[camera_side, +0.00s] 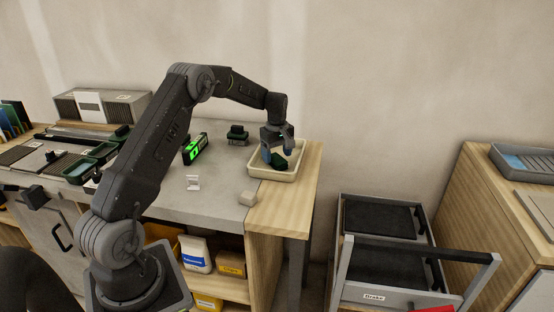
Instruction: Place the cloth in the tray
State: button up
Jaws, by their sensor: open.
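The cream tray (271,174) stands at the right end of the workbench, partly on the wooden strip. My gripper (281,154) is over the tray, pointing down, with its jaws open. A dark green thing (279,162), which looks like the cloth, is in the tray just below the fingers. A small blue patch (266,155) shows beside the gripper at the tray's left. I cannot tell whether the fingers touch the dark green thing. The gripper hides part of the tray's inside.
A device with a green screen (195,149) stands left of the tray, with a dark green block (237,135) behind it. A grey cart (390,295) stands to the right of the bench.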

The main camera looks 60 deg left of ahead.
aim_at(277, 158)
notch_tip(277, 158, up, 10)
jog(key=s+d+r+m+t, duration=0.1)
jog(key=s+d+r+m, duration=0.4)
jog(key=d, duration=0.3)
jog(key=s+d+r+m+t, duration=0.1)
jog(key=s+d+r+m, duration=0.25)
jog(key=d+r, duration=0.45)
jog(key=s+d+f+m+t, duration=0.1)
jog(key=s+d+m, duration=0.3)
jog(key=s, duration=0.6)
jog(key=s+d+f+m+t, duration=0.2)
jog(key=s+d+m, duration=0.3)
jog(key=s+d, duration=0.4)
jog(key=shift+s+f+t, duration=0.3)
jog(key=shift+s+f, duration=0.4)
jog(key=shift+s, duration=0.15)
